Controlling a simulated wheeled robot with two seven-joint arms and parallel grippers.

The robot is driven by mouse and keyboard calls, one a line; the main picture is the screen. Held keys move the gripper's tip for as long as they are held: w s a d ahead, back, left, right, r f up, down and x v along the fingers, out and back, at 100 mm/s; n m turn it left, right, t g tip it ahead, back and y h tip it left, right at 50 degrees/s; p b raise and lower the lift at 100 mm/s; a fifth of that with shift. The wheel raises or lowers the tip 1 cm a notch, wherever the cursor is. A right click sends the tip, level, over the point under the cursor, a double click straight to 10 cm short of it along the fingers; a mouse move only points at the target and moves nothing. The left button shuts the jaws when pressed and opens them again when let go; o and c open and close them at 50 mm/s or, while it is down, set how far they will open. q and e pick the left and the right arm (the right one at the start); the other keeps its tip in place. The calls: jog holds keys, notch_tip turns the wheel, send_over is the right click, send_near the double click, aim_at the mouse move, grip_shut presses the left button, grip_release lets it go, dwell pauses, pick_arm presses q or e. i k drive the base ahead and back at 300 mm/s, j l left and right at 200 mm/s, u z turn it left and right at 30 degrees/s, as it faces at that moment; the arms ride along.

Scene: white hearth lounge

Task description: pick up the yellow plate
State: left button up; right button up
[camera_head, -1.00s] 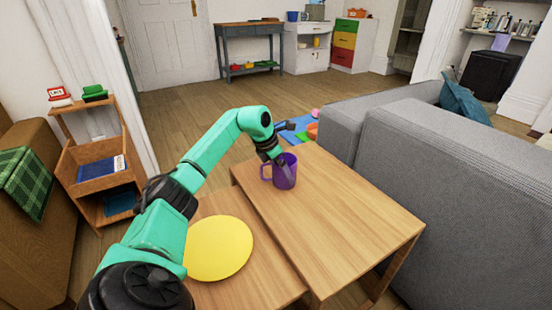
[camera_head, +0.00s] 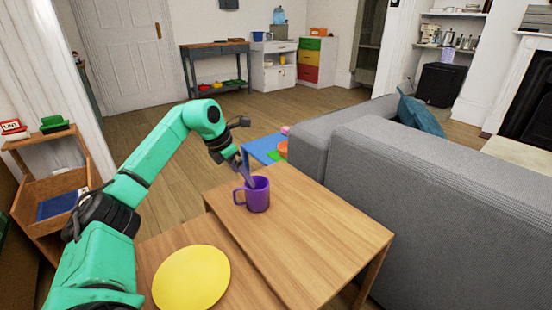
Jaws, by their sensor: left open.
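The yellow plate (camera_head: 191,278) lies flat on the lower wooden table (camera_head: 151,254), at the bottom of the head view. A purple mug (camera_head: 258,197) stands upright on the higher wooden table (camera_head: 310,238). My left gripper (camera_head: 248,178) points down at the mug's rim, far beyond the plate. The gripper is open; its fingertips are small and partly hidden at the mug, and I cannot tell whether they touch it. My right gripper is not in view.
A grey sofa (camera_head: 430,190) stands close along the right side of the tables. A wooden shelf unit (camera_head: 40,185) is at the left. The higher tabletop is bare around the mug. Open floor (camera_head: 290,110) lies beyond the tables.

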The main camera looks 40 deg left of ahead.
aim_at(194, 278)
jog(key=k+l, duration=0.35)
jog(key=l, duration=0.15)
jog(key=k+l, duration=0.4)
jog(key=l, duration=0.1)
